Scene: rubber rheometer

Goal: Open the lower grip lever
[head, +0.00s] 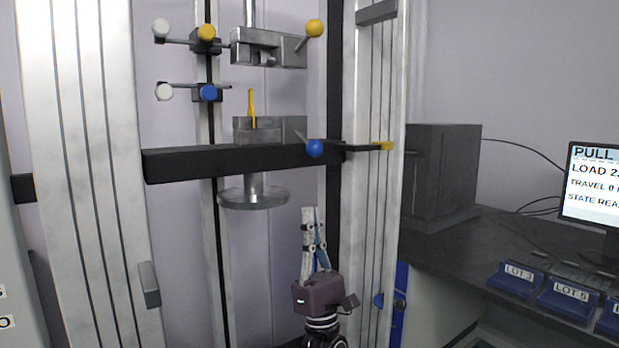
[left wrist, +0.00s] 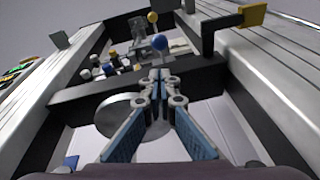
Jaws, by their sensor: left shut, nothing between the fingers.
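The lower grip (head: 270,131) is a grey block on the black crossbeam of the test frame. Its lever ends in a blue ball (head: 314,148) at the grip's right, in front of the crossbeam. In the left wrist view the blue ball (left wrist: 160,43) shows beyond my fingertips. My left gripper (head: 309,210) points up below the blue ball, apart from it. Its fingers are together and empty; they also show closed in the left wrist view (left wrist: 160,76). A yellow strip (head: 252,108) stands up at the lower grip. My right gripper is not in view.
The upper grip (head: 268,47) hangs above with a yellow ball lever (head: 314,28). The black crossbeam (head: 220,162) and a round grey plate (head: 254,198) lie left of my gripper. A metal column (head: 375,220) stands close on the right, with a yellow-tipped arm (head: 383,146).

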